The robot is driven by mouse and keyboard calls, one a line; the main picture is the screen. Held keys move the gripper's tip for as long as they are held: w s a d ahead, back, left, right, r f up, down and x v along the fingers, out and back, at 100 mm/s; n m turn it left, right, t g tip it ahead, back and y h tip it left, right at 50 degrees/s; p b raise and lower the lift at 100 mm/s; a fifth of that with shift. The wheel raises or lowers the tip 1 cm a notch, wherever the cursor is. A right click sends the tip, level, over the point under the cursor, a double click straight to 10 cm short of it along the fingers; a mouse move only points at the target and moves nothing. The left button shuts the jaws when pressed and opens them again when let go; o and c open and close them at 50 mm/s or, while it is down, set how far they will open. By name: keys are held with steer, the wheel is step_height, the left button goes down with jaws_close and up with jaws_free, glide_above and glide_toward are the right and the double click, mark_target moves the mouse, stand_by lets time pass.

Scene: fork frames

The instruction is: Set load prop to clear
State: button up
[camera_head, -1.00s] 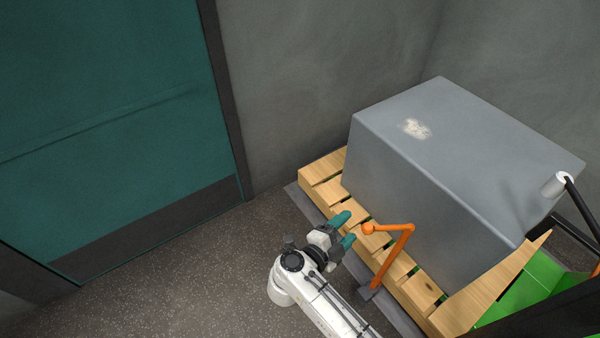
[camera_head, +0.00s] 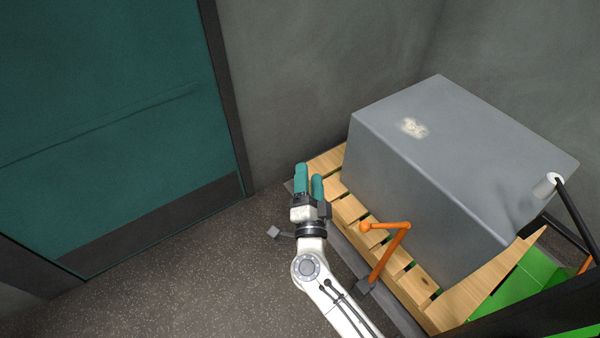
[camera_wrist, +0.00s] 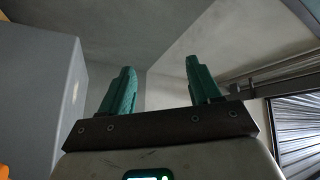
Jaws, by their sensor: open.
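The load prop appears to be the orange bent lever (camera_head: 386,258), with a round knob at its upper left end. It rises from a grey bracket (camera_head: 366,287) at the near edge of the pallet. A bit of orange also shows at the lower left edge of the wrist view (camera_wrist: 3,171). My gripper (camera_head: 309,176) has teal fingers, parted and empty, pointing away up the picture. It is left of the knob and apart from it. In the wrist view the two fingers (camera_wrist: 160,68) stand wide apart with nothing between them.
A large grey block (camera_head: 440,185) rests on the wooden pallet (camera_head: 349,208), close to the lever's right. A green surface (camera_head: 520,292) and a black bar with a white end (camera_head: 548,186) are at the right. A teal door (camera_head: 100,120) is left; speckled floor (camera_head: 200,270) is clear.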

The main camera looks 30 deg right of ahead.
steer(key=shift+w+a+r+n+t+y, duration=0.15)
steer(key=shift+a+r+n+t+y, duration=0.4)
steer(key=shift+n+y, duration=0.2)
steer(key=shift+w+a+r+n+t+y, duration=0.15)
steer(key=shift+a+r+n+t+y, duration=0.35)
steer(key=shift+n+y, duration=0.25)
steer(key=shift+f, duration=0.1)
steer(key=shift+c, duration=0.2)
